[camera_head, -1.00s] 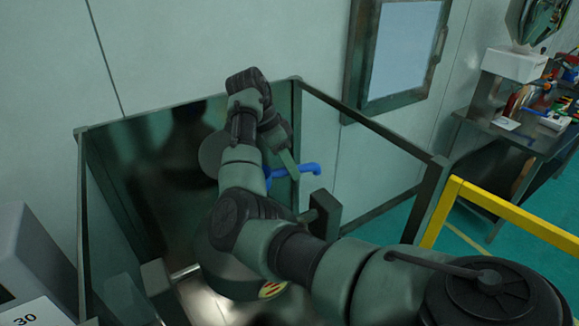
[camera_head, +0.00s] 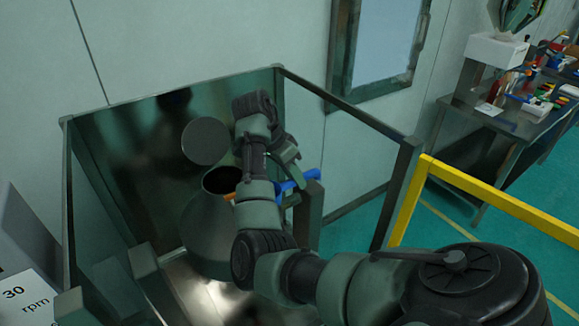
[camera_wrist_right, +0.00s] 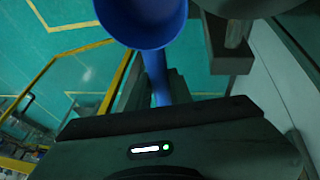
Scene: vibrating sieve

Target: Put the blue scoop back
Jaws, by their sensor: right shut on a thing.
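My right gripper (camera_head: 287,168) is shut on the blue scoop (camera_head: 298,183), above the metal enclosure and to the right of the open vessel (camera_head: 208,235). In the right wrist view the scoop's round bowl (camera_wrist_right: 143,18) is at the top, and its handle (camera_wrist_right: 159,82) runs down between the fingers of the right gripper (camera_wrist_right: 155,92). The bowl is cut off by the picture's top edge. In the head view my arm hides part of the scoop. My left gripper is not in view.
A round lid (camera_head: 205,141) stands raised behind the vessel's dark mouth, which shows an orange edge. A post (camera_head: 309,212) stands close to the scoop. A yellow rail (camera_head: 480,200) runs on the right. A cluttered metal bench (camera_head: 495,118) stands at far right.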

